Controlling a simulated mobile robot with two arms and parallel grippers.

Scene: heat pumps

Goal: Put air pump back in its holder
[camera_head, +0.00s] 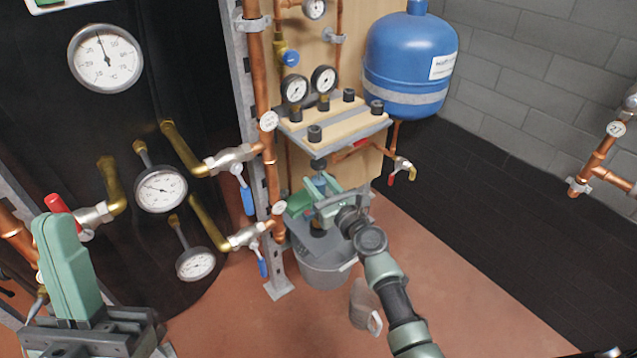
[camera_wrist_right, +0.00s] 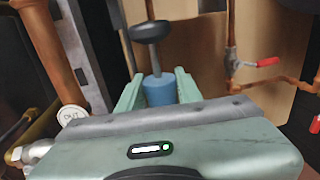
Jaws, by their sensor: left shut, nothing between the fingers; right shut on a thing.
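The air pump has a blue body (camera_wrist_right: 160,91) and a black knobbed handle on top. It stands roughly upright between the two green fingers of my right gripper (camera_wrist_right: 157,82), which is shut on it. In the head view its blue part (camera_head: 321,184) shows small at my right gripper (camera_head: 318,190), just below a shelf (camera_head: 335,130) with wooden strips and black knobs. This shelf may be the holder; I cannot tell. The pump's lower part is hidden by the gripper. My left gripper (camera_head: 58,228) is shut and empty at the lower left.
A grey bucket (camera_head: 325,274) stands on the floor below my right gripper, with a grey container (camera_head: 364,304) beside it. Copper pipes (camera_head: 262,80) and valves stand close on the left. A blue tank (camera_head: 410,65) hangs at the upper right. The floor at right is open.

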